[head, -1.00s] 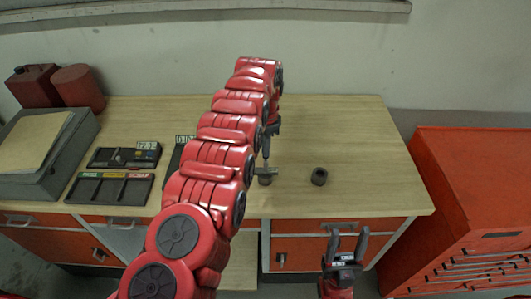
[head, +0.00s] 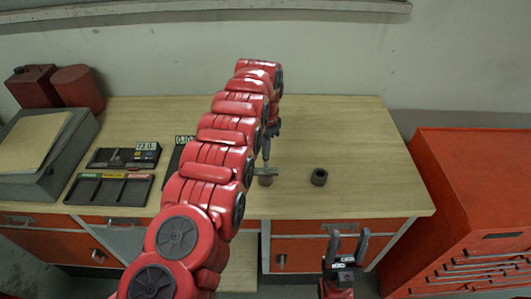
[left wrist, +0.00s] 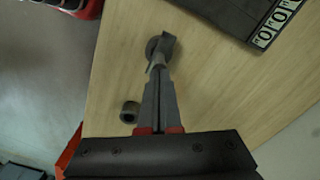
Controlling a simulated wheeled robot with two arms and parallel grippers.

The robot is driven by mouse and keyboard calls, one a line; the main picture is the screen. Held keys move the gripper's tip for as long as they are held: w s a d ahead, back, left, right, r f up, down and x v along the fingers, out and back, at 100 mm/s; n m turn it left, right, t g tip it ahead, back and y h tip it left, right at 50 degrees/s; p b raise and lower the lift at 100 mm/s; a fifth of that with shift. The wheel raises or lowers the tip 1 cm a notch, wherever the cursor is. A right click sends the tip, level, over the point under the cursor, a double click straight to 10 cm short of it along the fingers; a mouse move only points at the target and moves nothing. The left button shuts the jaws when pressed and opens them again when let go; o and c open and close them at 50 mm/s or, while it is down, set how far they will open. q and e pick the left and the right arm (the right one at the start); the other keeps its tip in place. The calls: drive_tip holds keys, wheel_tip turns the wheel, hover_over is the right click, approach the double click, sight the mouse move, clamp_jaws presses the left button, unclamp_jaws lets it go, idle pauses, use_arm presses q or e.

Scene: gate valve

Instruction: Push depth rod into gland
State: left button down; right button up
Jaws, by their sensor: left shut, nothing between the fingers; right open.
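My left gripper (head: 266,158) points down over the bench with its fingers shut and nothing between them. Its tips are at a grey crossbar (head: 270,172), apparently the top of the depth rod; I cannot tell whether they press on it. The bar (left wrist: 168,42) also shows at the fingertips in the left wrist view. A round dark piece (left wrist: 152,46), probably the gland, is partly hidden beneath it. How deep the rod sits is hidden. My right gripper (head: 346,245) is open and empty in front of the bench.
A dark hollow cylinder (head: 319,177) stands to the right on the wooden bench (head: 365,150). Black trays and a gauge with a display (head: 146,147) lie to the left. A red tool cabinet (head: 470,180) stands at right. The bench's right part is clear.

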use_arm(q)
drive_tip(key=shift+s+b, duration=0.1)
drive_tip(key=shift+b, duration=0.25)
idle(1.1)
drive_tip(key=shift+r+b, duration=0.3)
drive_tip(key=shift+r, duration=0.6)
drive_tip(key=shift+r+p, duration=0.3)
drive_tip(key=shift+r, duration=1.8)
